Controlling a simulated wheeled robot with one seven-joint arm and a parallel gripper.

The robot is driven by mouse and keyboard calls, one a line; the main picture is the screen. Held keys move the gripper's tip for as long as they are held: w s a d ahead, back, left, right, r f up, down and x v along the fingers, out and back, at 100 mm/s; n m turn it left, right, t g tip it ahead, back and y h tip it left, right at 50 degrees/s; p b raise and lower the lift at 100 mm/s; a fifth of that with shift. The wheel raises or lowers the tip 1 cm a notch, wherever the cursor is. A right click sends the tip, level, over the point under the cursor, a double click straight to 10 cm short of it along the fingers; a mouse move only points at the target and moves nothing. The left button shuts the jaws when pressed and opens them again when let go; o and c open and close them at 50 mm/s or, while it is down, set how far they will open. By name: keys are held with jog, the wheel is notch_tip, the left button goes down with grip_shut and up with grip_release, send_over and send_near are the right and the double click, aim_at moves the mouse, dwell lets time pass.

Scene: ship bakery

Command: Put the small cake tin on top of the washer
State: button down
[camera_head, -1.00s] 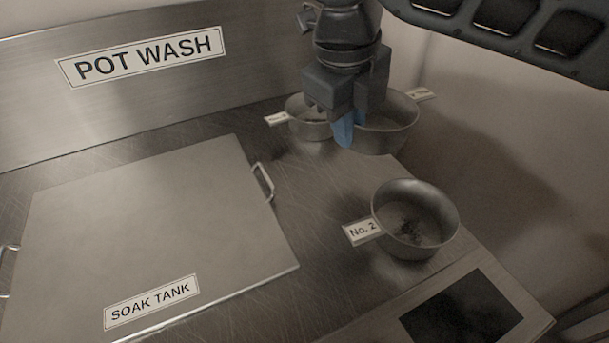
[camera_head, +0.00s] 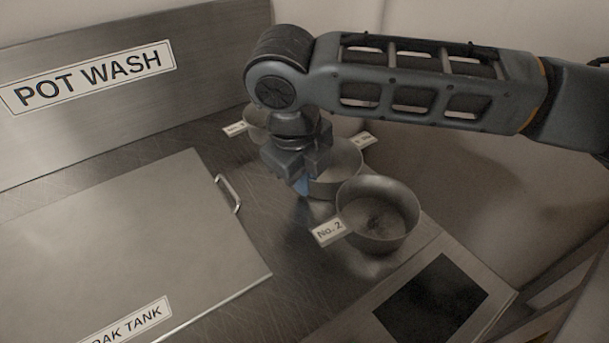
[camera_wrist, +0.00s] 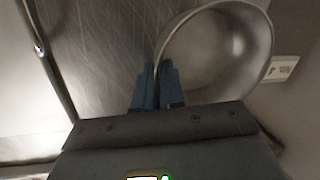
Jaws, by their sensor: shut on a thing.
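My gripper (camera_head: 301,187), with blue fingertips, is shut on the wall of a round metal cake tin (camera_head: 342,165). The wrist view shows the fingers (camera_wrist: 158,85) at the left side of this tin's rim (camera_wrist: 268,35); its inside looks empty. Another round tin (camera_head: 375,235), tagged "No. 2", stands in front, with dark residue inside. A third tin (camera_head: 255,118) is at the back left, partly hidden by my wrist. No part is labelled as the washer; a "POT WASH" sign (camera_head: 92,78) is on the back panel.
A flat metal lid (camera_head: 130,240) marked "SOAK TANK", with a handle (camera_head: 230,195), covers the left of the counter. A unit with a dark square panel (camera_head: 430,298) lies at the front right. My forearm spans the upper right.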

jog(key=shift+f, duration=0.1)
jog(key=c, duration=1.2)
grip_release()
jog(key=v, duration=1.2)
